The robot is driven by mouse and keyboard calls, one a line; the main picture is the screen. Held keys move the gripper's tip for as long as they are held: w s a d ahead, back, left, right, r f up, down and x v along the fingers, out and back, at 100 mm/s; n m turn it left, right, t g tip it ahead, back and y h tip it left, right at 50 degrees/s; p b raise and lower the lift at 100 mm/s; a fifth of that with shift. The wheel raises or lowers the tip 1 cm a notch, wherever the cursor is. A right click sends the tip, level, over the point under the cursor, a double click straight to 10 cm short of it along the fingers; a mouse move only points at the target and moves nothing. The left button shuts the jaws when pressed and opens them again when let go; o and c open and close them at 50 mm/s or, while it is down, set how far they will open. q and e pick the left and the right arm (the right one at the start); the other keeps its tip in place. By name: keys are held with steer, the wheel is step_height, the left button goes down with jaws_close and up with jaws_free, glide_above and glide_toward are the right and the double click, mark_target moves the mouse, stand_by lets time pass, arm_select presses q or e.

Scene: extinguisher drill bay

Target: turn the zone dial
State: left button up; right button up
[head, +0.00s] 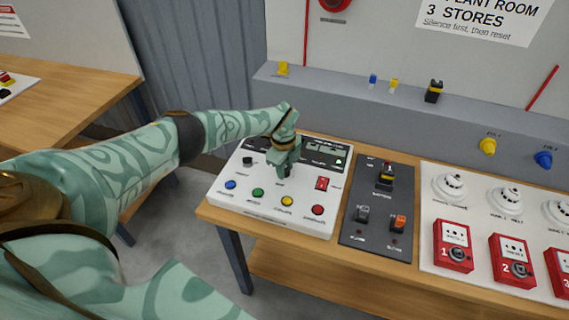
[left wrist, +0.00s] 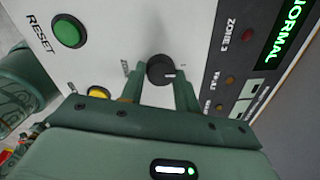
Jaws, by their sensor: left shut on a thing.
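The zone dial is a small black round knob (left wrist: 161,70) with a white pointer mark, on the white control panel (head: 223,193). In the left wrist view it sits between the two green fingers of my left gripper (left wrist: 160,88), which is shut on it. In the head view my left gripper (head: 284,165) reaches down onto the middle of the panel and hides the dial. A green NORMAL display (left wrist: 282,30) is lit beside it. My right gripper is not in view.
Near the dial are a green button (head: 257,193), a yellow button (head: 287,201), a red button (head: 317,210), a blue button (head: 230,184) and a red switch (head: 322,183). A dark switch plate (head: 376,243) lies to the right. Red call points (head: 452,246) stand further right.

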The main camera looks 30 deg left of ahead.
arm_select(q)
steer(key=shift+w+n, duration=0.1)
steer(key=shift+n, duration=0.4)
steer(key=o, duration=1)
steer(key=shift+c, duration=0.2)
steer(key=shift+r+p, duration=0.15)
steer(key=shift+p, duration=0.15)
step_height(320, 180, up, 7)
steer(key=p, duration=0.2)
steer(key=shift+r+p, duration=0.1)
steer(key=shift+p, duration=0.2)
step_height(320, 180, up, 9)
steer(key=s, duration=0.1)
steer(key=shift+p, duration=0.3)
